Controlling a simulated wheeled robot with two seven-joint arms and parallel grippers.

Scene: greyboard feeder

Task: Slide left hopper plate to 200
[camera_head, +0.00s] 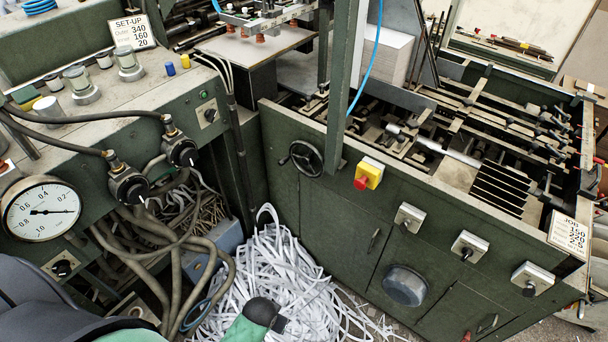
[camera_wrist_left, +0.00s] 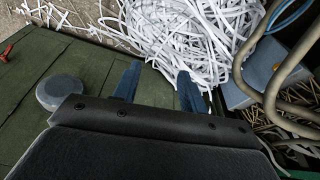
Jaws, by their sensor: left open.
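The feeder's open hopper bed (camera_head: 455,130) is at the right in the head view, with rails, bars, clamps and a slatted dark section (camera_head: 500,185). I cannot tell which piece is the left hopper plate, and no scale reading is legible there. In the left wrist view, my left gripper (camera_wrist_left: 158,86) shows two blue fingers spread apart with nothing between them. It points down toward shredded paper and the green cabinet front, away from the hopper bed. Part of my left arm shows at the bottom of the head view. My right gripper is not in view.
A green upright post (camera_head: 345,85) and a blue hose stand at the bed's left corner. A handwheel (camera_head: 306,158), a red-and-yellow button (camera_head: 369,174) and several switches are on the cabinet front. Shredded paper (camera_head: 275,265) covers the floor. A gauge (camera_head: 41,209) is at left.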

